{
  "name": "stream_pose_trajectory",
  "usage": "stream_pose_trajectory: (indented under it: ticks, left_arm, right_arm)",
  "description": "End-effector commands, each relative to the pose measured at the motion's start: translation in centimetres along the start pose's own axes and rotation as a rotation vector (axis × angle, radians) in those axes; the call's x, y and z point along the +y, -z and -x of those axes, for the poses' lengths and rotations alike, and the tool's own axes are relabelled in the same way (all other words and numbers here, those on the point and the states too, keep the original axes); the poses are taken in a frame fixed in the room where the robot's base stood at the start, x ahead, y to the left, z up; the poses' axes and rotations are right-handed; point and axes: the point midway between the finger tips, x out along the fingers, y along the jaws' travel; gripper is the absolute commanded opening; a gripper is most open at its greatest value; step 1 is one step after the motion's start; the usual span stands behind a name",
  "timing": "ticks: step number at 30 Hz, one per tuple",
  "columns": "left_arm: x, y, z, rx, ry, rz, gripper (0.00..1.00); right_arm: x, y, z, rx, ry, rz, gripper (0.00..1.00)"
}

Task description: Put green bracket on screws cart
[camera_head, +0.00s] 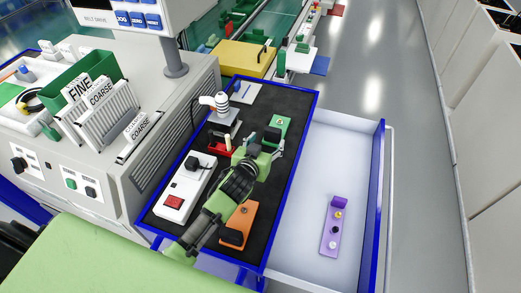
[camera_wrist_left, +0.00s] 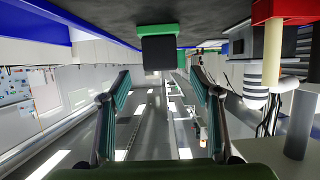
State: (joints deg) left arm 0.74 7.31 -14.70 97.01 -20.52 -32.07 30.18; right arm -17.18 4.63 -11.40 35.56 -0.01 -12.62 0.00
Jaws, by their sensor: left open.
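The green bracket (camera_head: 281,122) lies on the black mat of the blue-framed cart, with a dark block at its near end. In the left wrist view the green bracket (camera_wrist_left: 165,28) is at top centre, its dark block facing the camera. My left gripper (camera_head: 264,141) is open and close to the block end. Its two fingers stand apart in the wrist view (camera_wrist_left: 160,84), and the block lies ahead between their lines; contact cannot be told. My right gripper is not in view. No cart is clearly marked as the screws cart.
The open drawer (camera_head: 310,190) holds a purple bracket (camera_head: 332,229). Clear floor lies to the right.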

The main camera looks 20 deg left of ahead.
Motion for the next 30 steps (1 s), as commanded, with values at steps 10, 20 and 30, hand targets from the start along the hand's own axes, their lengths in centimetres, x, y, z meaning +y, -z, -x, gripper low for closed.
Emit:
stream_pose_trajectory:
  ticks: [10, 20, 30]
  left_arm:
    - [0.0, -0.1, 5.1, -0.001, 0.000, 0.001, 0.58]
    - [0.0, 0.0, 6.2, 0.000, 0.001, 0.000, 0.58]
    - [0.0, 0.0, 6.2, 0.000, 0.000, 0.000, 0.58]
  right_arm:
    - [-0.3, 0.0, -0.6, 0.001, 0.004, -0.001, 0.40]
    - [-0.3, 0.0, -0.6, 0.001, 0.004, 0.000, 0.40]
    - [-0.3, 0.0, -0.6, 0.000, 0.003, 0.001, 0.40]
